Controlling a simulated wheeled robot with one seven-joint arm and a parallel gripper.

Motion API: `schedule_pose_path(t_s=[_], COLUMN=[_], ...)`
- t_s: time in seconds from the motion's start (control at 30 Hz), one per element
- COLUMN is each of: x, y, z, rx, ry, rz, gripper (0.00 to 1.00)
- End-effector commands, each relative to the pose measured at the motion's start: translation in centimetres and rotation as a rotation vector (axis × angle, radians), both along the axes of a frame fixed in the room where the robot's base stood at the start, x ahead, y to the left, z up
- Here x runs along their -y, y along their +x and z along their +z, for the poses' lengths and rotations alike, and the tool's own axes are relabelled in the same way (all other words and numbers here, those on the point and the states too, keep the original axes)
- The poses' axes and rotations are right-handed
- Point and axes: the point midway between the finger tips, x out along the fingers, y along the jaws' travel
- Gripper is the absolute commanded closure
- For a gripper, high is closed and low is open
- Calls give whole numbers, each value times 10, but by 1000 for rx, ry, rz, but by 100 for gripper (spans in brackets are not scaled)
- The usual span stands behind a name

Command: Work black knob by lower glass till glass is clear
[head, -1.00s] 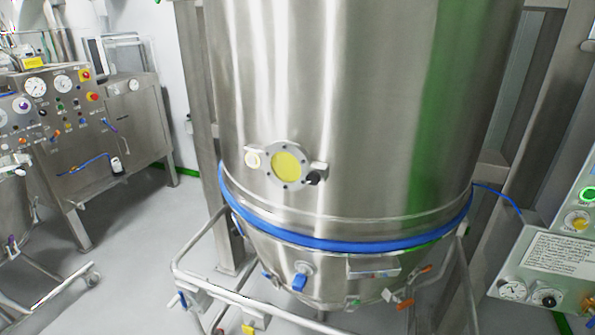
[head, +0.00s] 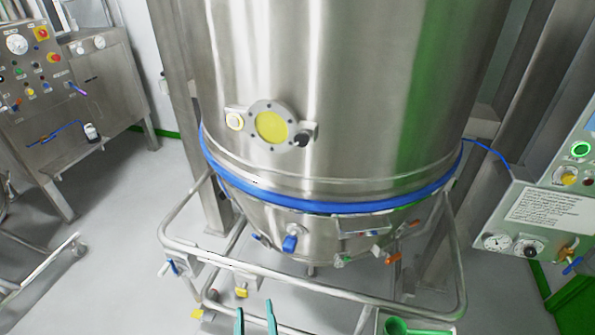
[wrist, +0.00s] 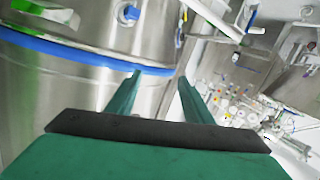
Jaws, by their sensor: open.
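The lower glass (head: 271,127) is a round yellow-coated sight port in a bolted steel flange on the big steel vessel. The black knob (head: 302,139) sits just right of it on a small bracket. A pale round fitting (head: 235,121) is on its left. My gripper (head: 255,312) is at the bottom of the head view, well below the glass and knob. Its two green fingers are apart and empty. In the wrist view my gripper (wrist: 155,80) points at the vessel's side near the blue band; the glass and knob are not seen there.
A blue band (head: 330,206) rings the vessel. Below it, a tubular rail (head: 300,284) stands between my gripper and the vessel's cone, with a blue-handled fitting (head: 290,243). A control panel (head: 545,215) is at right, and a green scoop (head: 398,326) at the bottom.

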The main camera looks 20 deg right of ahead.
Motion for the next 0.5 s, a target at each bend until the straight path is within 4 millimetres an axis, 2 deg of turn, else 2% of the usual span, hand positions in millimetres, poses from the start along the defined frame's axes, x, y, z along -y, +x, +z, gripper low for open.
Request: schedule_pose_path(t_s=[0.03,0.2,0.37,0.5], x=[4,20,35,50], y=[16,57,87,106], z=[15,59,106,152], rx=[19,51,83,116], ry=[-7,-23,-21,-2], rz=[-19,-97,-182,-260], gripper=[53,53,53,53])
